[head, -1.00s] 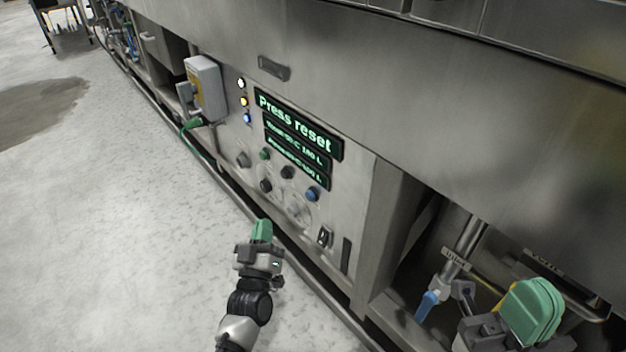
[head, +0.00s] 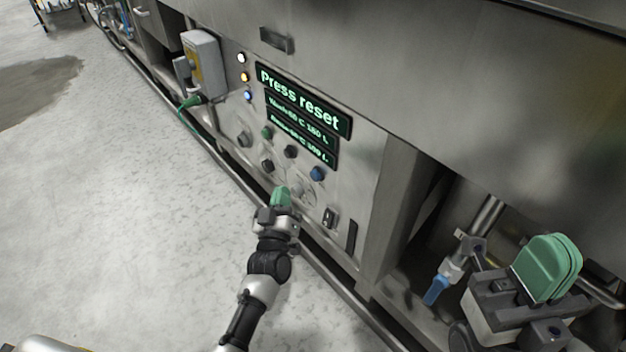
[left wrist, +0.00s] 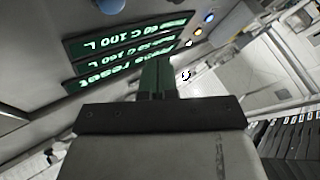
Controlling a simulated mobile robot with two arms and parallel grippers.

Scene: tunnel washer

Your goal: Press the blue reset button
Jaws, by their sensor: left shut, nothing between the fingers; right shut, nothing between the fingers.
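The blue reset button (head: 317,174) sits on the steel control panel, below the right end of the display (head: 300,110), which reads "Press reset". My right gripper (head: 549,265) is shut and empty at the lower right.
Black knobs (head: 290,152), a green button (head: 267,132) and indicator lights (head: 245,77) share the panel. A grey switch box (head: 203,63) juts out at its left. A blue-handled valve (head: 436,288) hangs in the open bay at right. The floor (head: 120,210) at left is clear.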

